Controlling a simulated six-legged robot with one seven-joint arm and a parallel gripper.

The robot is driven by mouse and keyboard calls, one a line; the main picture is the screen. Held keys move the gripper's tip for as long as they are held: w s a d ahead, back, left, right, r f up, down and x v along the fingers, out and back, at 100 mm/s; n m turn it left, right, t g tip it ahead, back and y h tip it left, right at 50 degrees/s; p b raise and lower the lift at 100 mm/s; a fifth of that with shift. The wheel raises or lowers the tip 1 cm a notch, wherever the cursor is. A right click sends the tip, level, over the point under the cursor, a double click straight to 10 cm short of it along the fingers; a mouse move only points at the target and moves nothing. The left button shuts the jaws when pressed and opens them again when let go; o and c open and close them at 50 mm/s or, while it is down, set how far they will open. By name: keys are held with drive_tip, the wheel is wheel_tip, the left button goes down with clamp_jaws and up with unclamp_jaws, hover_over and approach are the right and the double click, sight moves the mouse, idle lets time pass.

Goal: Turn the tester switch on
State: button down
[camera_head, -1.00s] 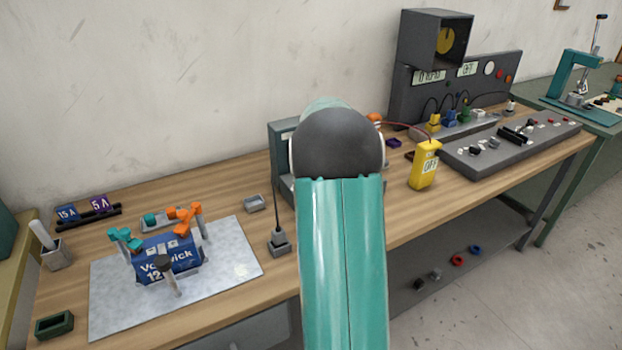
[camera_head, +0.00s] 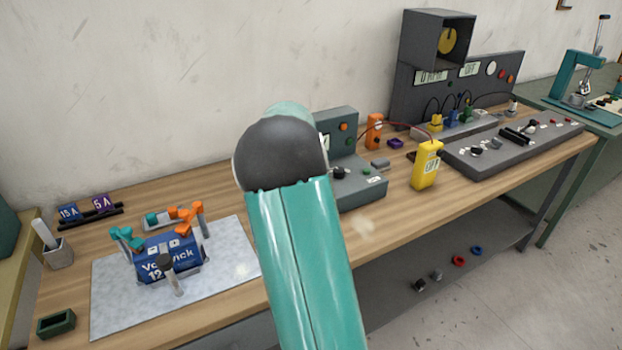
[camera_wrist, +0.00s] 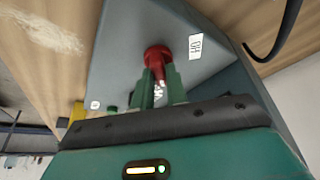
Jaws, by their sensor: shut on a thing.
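The grey tester console (camera_head: 358,188) stands on the bench behind my arm in the head view, its left part hidden. Its grey panel (camera_wrist: 118,48) fills the middle of the wrist view. A red switch (camera_wrist: 156,55) with a pale tip stands out from this panel, next to a small white label (camera_wrist: 196,46). My gripper (camera_wrist: 159,82) has its two green fingers shut on the switch's tip. In the head view my arm hides the gripper and the switch.
A yellow meter (camera_head: 426,165) and an orange block (camera_head: 375,131) stand right of the console. A blue battery (camera_head: 168,262) sits on a metal plate (camera_head: 110,305) at left. A dark control board (camera_head: 515,150) lies at far right. Bare bench top shows before the console.

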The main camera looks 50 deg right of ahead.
idle(0.4)
drive_tip(key=c, duration=1.4)
unclamp_jaws()
drive_tip(key=v, duration=1.3)
drive_tip(key=shift+r, duration=0.4)
drive_tip(key=shift+s+a, duration=0.1)
drive_tip(key=shift+a, duration=0.1)
